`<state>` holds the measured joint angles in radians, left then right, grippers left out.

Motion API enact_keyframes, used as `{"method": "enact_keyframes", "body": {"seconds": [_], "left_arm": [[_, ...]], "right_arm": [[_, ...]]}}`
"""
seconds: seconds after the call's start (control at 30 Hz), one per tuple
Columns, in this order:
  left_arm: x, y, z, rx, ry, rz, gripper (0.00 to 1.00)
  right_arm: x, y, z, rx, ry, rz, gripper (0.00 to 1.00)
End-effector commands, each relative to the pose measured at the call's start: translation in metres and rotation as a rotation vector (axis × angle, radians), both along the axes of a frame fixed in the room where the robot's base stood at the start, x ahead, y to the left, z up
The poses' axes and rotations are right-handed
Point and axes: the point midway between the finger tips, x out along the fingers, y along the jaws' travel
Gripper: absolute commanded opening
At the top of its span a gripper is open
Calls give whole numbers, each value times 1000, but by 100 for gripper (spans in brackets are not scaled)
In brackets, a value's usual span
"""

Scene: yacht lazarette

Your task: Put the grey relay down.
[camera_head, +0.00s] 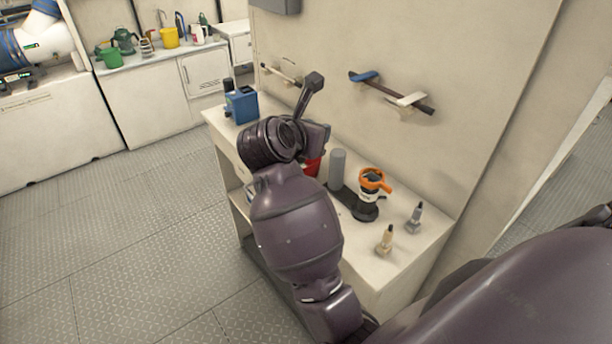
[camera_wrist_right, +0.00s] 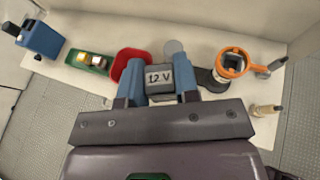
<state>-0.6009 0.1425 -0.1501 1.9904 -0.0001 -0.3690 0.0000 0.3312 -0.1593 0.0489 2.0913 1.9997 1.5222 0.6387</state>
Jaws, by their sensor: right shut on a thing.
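The grey relay (camera_wrist_right: 159,78), a small block marked "12 V", is between the two blue fingers of my right gripper (camera_wrist_right: 159,73) in the right wrist view. The gripper is shut on it, above the bench top. A red bin (camera_wrist_right: 128,60) lies just behind and to the left of the relay in that view. In the head view my right arm hides the relay, and only part of the red bin (camera_head: 313,166) shows beside my wrist. My left gripper is not in view.
The bench (camera_head: 408,246) runs along the wall. Bare bench shows at the right front.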

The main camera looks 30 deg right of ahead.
Motion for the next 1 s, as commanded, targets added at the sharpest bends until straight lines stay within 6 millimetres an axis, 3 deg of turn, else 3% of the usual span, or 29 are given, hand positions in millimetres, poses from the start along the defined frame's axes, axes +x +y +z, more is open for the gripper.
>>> {"method": "enact_keyframes", "body": {"seconds": [0.5, 1.0], "left_arm": [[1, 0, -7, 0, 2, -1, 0], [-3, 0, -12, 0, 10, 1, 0]], "right_arm": [[-1, -1, -113, -5, 8, 2, 7], [0, 0, -168, -4, 5, 3, 7]]}}
